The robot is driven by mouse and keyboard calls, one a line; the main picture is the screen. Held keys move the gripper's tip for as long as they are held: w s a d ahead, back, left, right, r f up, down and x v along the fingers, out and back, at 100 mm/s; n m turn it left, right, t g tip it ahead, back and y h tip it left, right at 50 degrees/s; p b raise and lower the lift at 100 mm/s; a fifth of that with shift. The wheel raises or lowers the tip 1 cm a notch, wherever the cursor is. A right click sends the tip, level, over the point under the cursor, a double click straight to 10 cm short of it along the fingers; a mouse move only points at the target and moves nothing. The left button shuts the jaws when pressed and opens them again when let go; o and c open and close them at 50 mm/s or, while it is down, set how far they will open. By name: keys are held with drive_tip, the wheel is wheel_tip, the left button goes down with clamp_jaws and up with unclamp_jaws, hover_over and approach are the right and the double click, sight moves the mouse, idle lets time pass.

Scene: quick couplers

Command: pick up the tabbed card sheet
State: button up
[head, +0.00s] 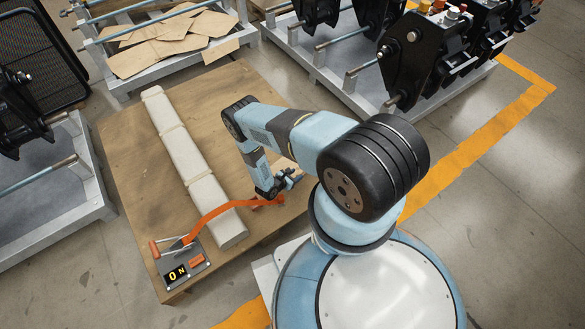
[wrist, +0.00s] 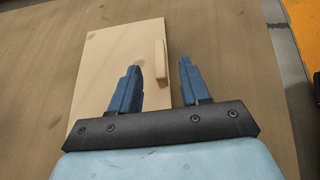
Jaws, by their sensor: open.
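The tabbed card sheet (wrist: 105,58) is a flat tan rectangle lying on the wooden table in the wrist view. Its raised upright tab (wrist: 160,63) stands near the sheet's right edge. My gripper (wrist: 158,68) is open, and its blue fingers appear on either side of the tab, the left over the sheet and the right past its edge. Whether the fingers are level with the tab, I cannot tell. In the head view my gripper (head: 284,184) is low over the table's right side, and my arm hides most of the sheet.
On the table (head: 122,150) lies a long wrapped bundle (head: 185,155), left of my gripper. An orange strap (head: 225,208) crosses its near end to a handled tool and a small display box (head: 182,273). A rack of loose cardboard pieces (head: 165,45) stands behind.

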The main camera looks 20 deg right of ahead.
sight(301, 172)
drive_tip(key=shift+x, duration=2.2)
drive_tip(key=shift+w, duration=0.1)
clamp_jaws()
